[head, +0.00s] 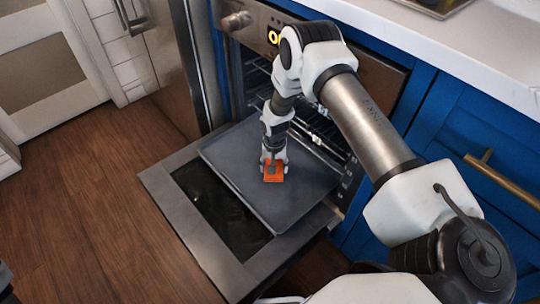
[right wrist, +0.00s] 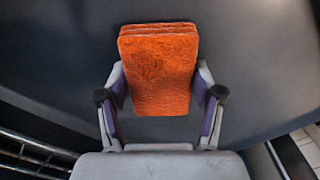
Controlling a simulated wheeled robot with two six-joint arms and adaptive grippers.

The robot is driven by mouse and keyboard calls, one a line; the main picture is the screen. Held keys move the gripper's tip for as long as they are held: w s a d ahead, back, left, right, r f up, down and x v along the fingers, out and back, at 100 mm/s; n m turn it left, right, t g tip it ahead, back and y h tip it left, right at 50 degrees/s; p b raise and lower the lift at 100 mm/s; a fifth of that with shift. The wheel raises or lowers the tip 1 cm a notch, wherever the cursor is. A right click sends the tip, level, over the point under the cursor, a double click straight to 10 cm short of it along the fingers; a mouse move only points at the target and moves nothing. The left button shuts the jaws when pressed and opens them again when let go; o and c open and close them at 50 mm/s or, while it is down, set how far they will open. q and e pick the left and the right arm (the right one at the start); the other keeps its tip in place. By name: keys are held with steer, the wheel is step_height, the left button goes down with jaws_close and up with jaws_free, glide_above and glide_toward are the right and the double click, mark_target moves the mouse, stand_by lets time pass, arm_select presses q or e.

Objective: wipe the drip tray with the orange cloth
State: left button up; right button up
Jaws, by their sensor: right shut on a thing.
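The drip tray (head: 308,188) is a flat dark grey sheet. It lies partly out of the oven, above the lowered oven door, and fills the background of the right wrist view (right wrist: 55,60). The orange cloth (head: 274,178) is a small folded pad. My right gripper (head: 273,163) points down over the middle of the tray and is shut on the cloth. In the right wrist view the cloth (right wrist: 160,70) sits between the two fingers. Its underside is hidden, so I cannot tell whether it touches the tray. My left gripper does not show.
The open oven door (head: 200,243) sticks out over the wooden floor (head: 95,215). Wire racks (head: 318,128) show inside the oven behind my arm. Blue cabinets (head: 480,150) and a white counter (head: 480,50) stand at the right. The floor at left is clear.

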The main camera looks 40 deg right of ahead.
mark_target(249, 192)
steer(key=shift+s+f, duration=0.2)
steer(key=shift+s, duration=0.05)
steer(key=shift+s+a+f+p, duration=0.15)
steer(key=shift+s+a+p, duration=0.15)
steer(key=shift+a, duration=0.15)
steer(key=shift+s+a+f, duration=0.1)
steer(key=shift+s+a, duration=0.2)
steer(key=shift+a, duration=0.85)
steer(key=a+p, duration=0.1)
steer(key=a, duration=0.2)
steer(key=shift+s+a, duration=0.1)
steer(key=shift+s, duration=0.1)
steer(key=shift+s+a+p, duration=0.1)
steer(key=shift+a+p, duration=0.5)
steer(key=shift+a, duration=1.8)
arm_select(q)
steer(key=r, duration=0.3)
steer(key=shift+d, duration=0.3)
arm_select(e)
steer(key=shift+r, duration=0.2)
